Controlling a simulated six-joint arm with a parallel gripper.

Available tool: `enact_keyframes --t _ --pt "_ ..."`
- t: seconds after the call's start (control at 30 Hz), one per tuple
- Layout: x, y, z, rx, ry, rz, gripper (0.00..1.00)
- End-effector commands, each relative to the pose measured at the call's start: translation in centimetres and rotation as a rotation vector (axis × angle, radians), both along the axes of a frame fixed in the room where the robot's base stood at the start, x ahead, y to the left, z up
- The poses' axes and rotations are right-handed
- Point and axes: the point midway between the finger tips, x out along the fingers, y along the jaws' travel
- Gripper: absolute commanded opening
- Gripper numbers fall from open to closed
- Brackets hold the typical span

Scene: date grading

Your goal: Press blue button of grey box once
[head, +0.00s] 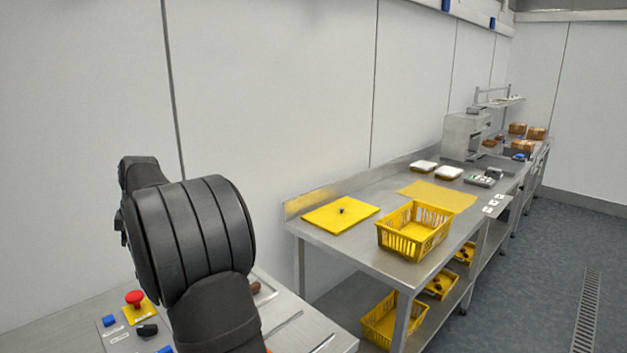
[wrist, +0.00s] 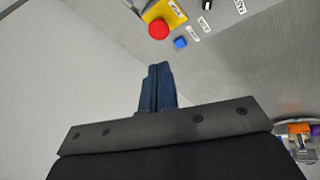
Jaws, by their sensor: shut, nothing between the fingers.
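A grey control panel, seemingly the grey box's top (head: 108,333), is at the lower left of the head view. It bears a small blue button (head: 109,320), left of a red mushroom button (head: 134,298) on a yellow plate. In the wrist view the blue button (wrist: 180,43) shows beside the red button (wrist: 158,29), beyond my fingertips. My gripper (wrist: 158,70) has its dark blue fingers shut together and empty, apart from the blue button in the picture. In the head view my gripper is hidden or out of frame.
A black knob (head: 147,330) and labels sit near the buttons. Another blue patch (head: 165,349) at the bottom edge is unclear. A steel table (head: 350,250) to the right carries a yellow basket (head: 415,230) and a yellow mat (head: 325,218). A white wall stands behind.

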Motion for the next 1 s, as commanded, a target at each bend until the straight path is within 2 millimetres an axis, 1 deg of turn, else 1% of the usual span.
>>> enact_keyframes --t 0.77,0.87,1.0 --pt "0.0 0.2 -0.1 0.007 0.006 -0.010 0.00" --pt "-0.3 1.0 -0.7 0.045 0.035 -0.059 0.00" --pt "-1.0 3.4 -2.5 0.159 0.136 -0.220 0.00"
